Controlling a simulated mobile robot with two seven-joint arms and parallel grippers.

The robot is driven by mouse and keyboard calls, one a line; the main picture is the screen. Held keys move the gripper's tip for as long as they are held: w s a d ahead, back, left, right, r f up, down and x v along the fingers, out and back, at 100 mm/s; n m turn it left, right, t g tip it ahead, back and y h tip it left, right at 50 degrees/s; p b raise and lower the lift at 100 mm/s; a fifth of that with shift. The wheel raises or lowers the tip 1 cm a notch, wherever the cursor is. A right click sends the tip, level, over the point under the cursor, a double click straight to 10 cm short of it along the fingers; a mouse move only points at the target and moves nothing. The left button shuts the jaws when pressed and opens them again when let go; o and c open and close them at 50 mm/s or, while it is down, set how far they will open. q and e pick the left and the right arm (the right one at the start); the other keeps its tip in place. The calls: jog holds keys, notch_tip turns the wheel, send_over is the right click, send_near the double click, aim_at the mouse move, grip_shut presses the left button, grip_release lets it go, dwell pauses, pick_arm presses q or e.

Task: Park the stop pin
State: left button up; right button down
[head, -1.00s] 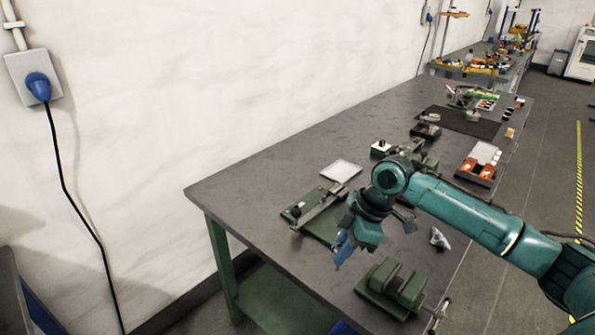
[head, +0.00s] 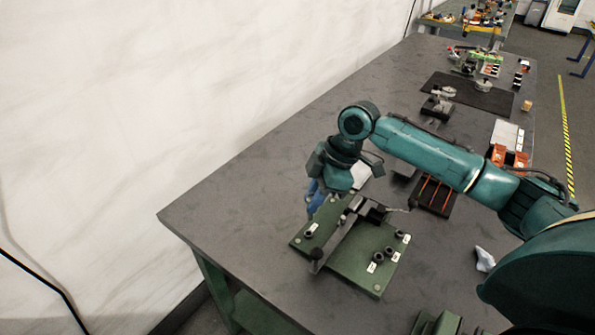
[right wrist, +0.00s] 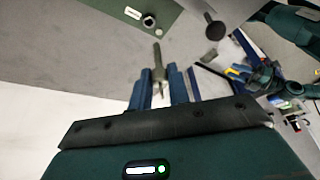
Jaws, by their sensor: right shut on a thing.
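My right gripper (head: 313,203) has blue fingers and hangs at the far left edge of the green fixture plate (head: 350,268). In the right wrist view the fingers (right wrist: 163,88) are shut on a slim grey pin (right wrist: 158,62), whose tip sticks out beyond them. The pin itself is hidden in the head view. The plate carries a grey bar, white labels and several dark round bushings (head: 389,251). One labelled bushing (right wrist: 148,20) shows in the wrist view, apart from the pin tip. A black-headed knob (head: 316,254) stands at the plate's near left edge. My left gripper is out of view.
A black tray with orange strips (head: 434,194) lies right of the plate. A pale blue-grey piece (head: 484,259) and a green block (head: 437,323) are nearer me. A dark mat (head: 470,92) lies farther back. The table's left part (head: 230,220) is bare.

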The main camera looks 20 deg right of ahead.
jog(key=shift+w, duration=0.55)
jog(key=shift+s+f+b, duration=0.2)
jog(key=shift+f+b, duration=0.2)
jog(key=shift+f, duration=0.25)
pick_arm(q)
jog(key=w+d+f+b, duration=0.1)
jog(key=b, duration=0.2)
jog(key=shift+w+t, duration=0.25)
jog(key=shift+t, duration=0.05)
pick_arm(e)
notch_tip(320, 180, down, 3)
jog(key=shift+f, duration=0.2)
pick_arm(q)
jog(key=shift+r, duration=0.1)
pick_arm(e)
jog(key=shift+f, duration=0.5)
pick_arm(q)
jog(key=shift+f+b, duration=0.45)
pick_arm(e)
jog(key=shift+f, duration=1.4)
dwell(0.6)
jog(key=c, duration=1.6)
grip_release()
jog(key=shift+c, duration=0.2)
